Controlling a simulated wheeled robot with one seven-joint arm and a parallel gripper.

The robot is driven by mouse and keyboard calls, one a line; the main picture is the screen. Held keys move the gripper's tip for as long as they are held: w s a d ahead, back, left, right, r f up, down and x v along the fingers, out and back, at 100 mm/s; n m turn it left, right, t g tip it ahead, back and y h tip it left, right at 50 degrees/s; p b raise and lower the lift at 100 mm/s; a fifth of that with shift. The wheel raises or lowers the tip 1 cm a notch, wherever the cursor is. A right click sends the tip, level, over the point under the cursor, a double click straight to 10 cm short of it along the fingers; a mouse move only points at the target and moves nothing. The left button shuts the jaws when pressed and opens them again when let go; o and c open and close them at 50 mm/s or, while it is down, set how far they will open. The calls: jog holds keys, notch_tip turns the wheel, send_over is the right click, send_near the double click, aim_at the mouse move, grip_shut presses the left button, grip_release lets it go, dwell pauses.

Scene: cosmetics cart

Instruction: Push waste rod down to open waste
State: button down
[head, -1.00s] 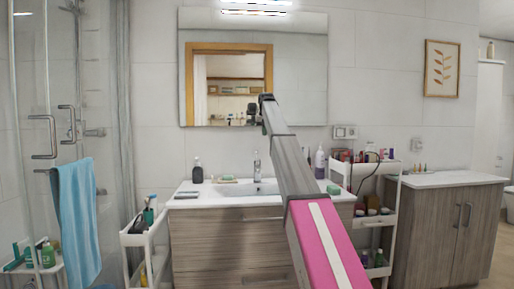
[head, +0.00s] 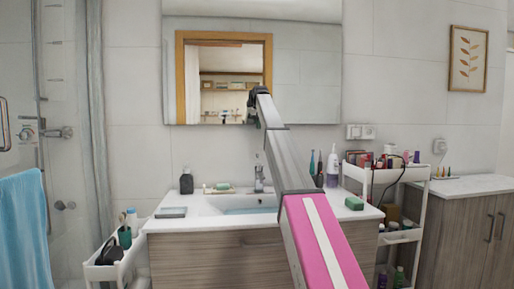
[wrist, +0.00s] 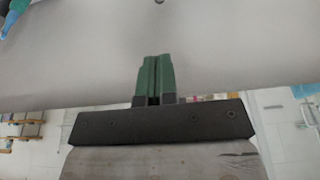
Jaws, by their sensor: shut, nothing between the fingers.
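The sink basin (head: 250,204) is set in a white countertop (head: 185,223). A chrome faucet (head: 259,178) stands at its back edge. I cannot make out the waste rod as a separate part near the faucet. My arm reaches up and forward, just right of the faucet in the head view, with its dark end in front of the mirror. My gripper (wrist: 153,78) shows in the wrist view with its green fingers together and empty. A pale grey surface lies beyond the fingers; I cannot tell whether they touch it.
A soap bottle (head: 186,181), a soap dish (head: 218,189) and a green sponge (head: 354,203) are on the countertop. A white cart (head: 416,207) with several cosmetics stands at the right. Another white cart (head: 104,272) stands at the left, near a blue towel (head: 25,235).

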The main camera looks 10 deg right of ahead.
jog(key=x, duration=0.8)
jog(key=s+x, duration=0.1)
jog(key=x, duration=0.3)
jog(key=shift+w+f, duration=0.1)
jog(key=shift+f, duration=0.9)
jog(key=shift+f, duration=1.25)
